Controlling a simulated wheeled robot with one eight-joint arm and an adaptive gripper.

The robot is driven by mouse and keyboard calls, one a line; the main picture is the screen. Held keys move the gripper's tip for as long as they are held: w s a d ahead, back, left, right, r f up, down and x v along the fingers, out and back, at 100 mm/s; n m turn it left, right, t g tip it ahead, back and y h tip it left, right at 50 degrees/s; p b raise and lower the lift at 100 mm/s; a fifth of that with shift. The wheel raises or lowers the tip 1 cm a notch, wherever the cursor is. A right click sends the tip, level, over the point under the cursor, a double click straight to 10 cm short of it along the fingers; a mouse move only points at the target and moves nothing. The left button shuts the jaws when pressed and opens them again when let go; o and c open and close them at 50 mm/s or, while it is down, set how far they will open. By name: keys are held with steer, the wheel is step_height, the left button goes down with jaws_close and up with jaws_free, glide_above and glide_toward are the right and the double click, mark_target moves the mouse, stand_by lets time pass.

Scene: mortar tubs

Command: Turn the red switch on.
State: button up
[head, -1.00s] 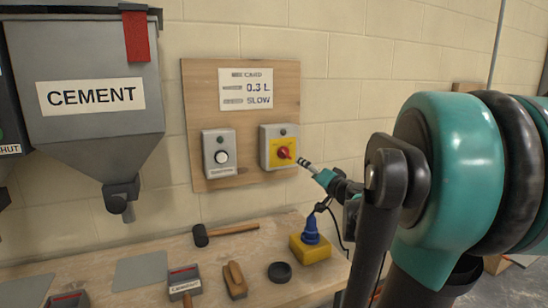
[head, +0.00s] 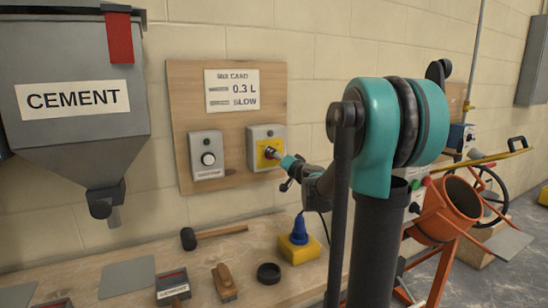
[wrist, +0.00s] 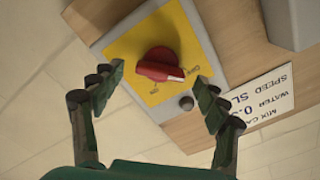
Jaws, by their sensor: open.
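The red switch (wrist: 160,64) is a rotary knob on a yellow plate (wrist: 125,45) of a grey box. Its white mark points toward small lettering that is hard to read, apparently OFF. In the head view the switch box (head: 252,137) hangs on the wooden board, and the knob is mostly hidden by my gripper (head: 282,160). In the wrist view my gripper (wrist: 160,78) is open, one finger on each side of the knob, with gaps left and right. Whether the fingertips reach the knob's depth is hard to tell.
Left of the switch, a second grey box (head: 206,158) carries a round white button. A mix card (head: 232,92) hangs above. Below, a bench (head: 150,262) holds a hammer, a yellow block with a blue top and other tools. An orange mixer (head: 445,215) stands at right.

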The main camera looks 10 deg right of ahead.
steer(key=shift+x, duration=1.3)
steer(key=shift+c, duration=0.2)
steer(key=c, duration=1.1)
